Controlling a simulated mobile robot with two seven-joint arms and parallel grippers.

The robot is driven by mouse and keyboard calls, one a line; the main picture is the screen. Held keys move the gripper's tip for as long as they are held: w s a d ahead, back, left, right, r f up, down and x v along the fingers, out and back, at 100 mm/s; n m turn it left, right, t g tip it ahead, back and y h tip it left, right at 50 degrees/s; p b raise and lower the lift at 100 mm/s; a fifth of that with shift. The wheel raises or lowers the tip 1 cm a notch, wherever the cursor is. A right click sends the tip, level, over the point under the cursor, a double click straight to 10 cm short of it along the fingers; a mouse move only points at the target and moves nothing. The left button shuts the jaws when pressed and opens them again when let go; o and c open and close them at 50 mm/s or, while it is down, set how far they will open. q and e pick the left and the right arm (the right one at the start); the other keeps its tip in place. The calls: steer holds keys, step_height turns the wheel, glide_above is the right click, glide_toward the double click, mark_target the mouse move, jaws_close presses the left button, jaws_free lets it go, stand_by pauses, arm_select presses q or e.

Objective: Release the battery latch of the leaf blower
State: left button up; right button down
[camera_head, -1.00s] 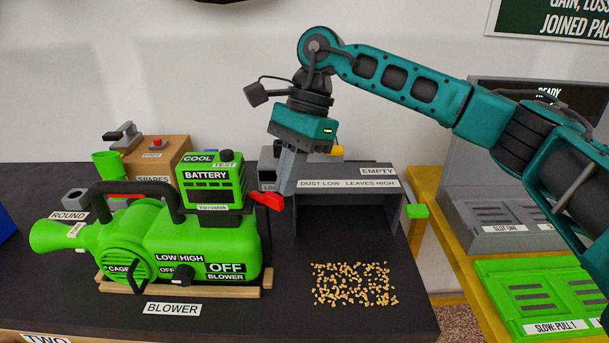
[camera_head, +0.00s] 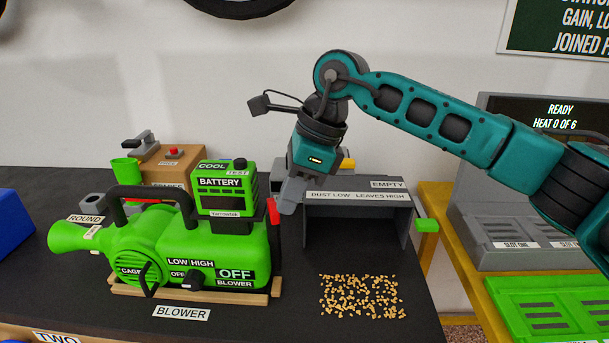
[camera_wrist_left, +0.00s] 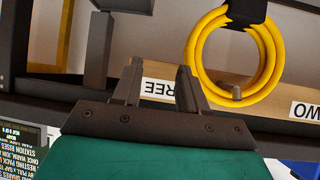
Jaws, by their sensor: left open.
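The green leaf blower (camera_head: 165,245) stands on a wooden cradle on the dark bench top, in the head view. Its green battery (camera_head: 226,190) sits on top, towards the right end. A red latch lever (camera_head: 273,218) stands nearly upright at the blower's right end, beside the battery. My right gripper (camera_head: 289,196) points down just above and right of the lever, apparently apart from it. Its fingers overlap from this side, so their gap is hidden. My left gripper (camera_wrist_left: 161,80) is open and empty in the left wrist view, away from the blower.
A grey bin (camera_head: 355,225) stands right of the blower, with loose tan pellets (camera_head: 362,296) before it. A brown box (camera_head: 172,165) stands behind. A yellow hose coil (camera_wrist_left: 268,50) hangs in the left wrist view. A green slotted tray (camera_head: 545,310) lies at right.

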arm_select(q)
steer(key=shift+r, duration=0.1)
arm_select(e)
steer(key=shift+w+a, duration=0.15)
arm_select(q)
steer(key=shift+r, duration=0.15)
arm_select(e)
steer(key=shift+w+a, duration=0.3)
steer(key=shift+w, duration=0.2)
